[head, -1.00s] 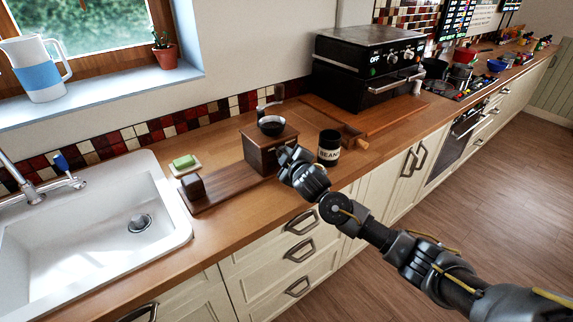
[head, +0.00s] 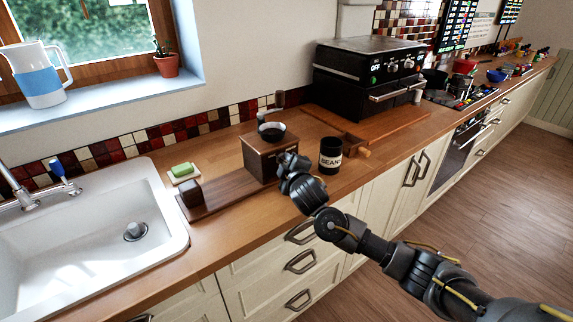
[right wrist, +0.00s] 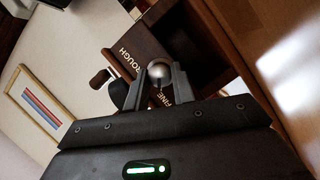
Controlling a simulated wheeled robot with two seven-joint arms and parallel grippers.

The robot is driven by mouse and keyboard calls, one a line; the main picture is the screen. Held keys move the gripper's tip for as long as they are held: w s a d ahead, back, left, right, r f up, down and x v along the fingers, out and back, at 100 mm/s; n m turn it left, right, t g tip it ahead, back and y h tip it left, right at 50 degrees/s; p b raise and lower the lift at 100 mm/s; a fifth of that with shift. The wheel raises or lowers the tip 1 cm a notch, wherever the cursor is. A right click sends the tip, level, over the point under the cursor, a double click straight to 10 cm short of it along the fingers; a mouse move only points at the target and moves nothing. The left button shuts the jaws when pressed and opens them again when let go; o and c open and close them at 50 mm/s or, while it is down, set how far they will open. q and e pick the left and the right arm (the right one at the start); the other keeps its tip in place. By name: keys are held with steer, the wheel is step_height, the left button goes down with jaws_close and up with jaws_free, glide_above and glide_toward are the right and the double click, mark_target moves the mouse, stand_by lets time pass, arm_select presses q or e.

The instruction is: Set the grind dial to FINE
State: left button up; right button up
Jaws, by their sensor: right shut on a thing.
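The grinder (head: 262,160) is a brown wooden box with a dark bowl and crank on top, standing on the counter. My right gripper (head: 288,160) is at its front right side and hides part of that face. In the right wrist view, my right gripper (right wrist: 160,80) is shut on a round silver knob, the grind dial (right wrist: 159,71). The lettering ROUGH (right wrist: 131,62) shows on the wood beyond it. A second word, ending in INE (right wrist: 183,93), is partly hidden by a finger. The dial's exact setting cannot be told. My left gripper is not in view.
A black BEANS canister (head: 330,157) stands close to the right of my gripper. A dark wooden board (head: 225,194) with a small block lies left of the grinder, by the sink (head: 178,240). A black oven (head: 365,85) stands behind, with a wooden board (head: 385,122) before it.

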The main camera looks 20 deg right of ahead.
steer(key=o, duration=1)
steer(key=shift+a, duration=0.1)
steer(key=shift+s, duration=0.5)
steer(key=s+r+b, duration=0.1)
steer(key=s+r, duration=0.1)
steer(key=s, duration=0.7)
steer(key=shift+s+d, duration=0.25)
steer(key=shift+s, duration=0.1)
